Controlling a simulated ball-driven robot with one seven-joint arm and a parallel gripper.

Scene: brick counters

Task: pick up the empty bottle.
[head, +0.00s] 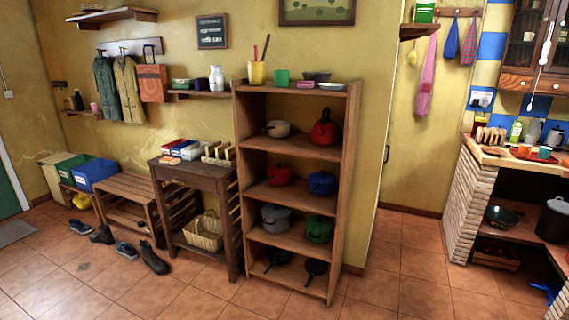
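Several bottle-like things show, and I cannot tell which one is empty. A white bottle or jug (217,79) stands upright on a small wall shelf left of the tall shelf unit. A small dark bottle (78,101) stands on a low wall shelf at the far left. A pale green bottle (516,131) stands on the counter at the right, among other items. My gripper is not in view.
The tall wooden shelf unit (340,200) holds pots and pans. A side table (190,172), a slatted bench (118,186) and shoes (153,258) line the wall. A brick counter (468,205) stands at the right. The tiled floor (405,275) is clear in the middle.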

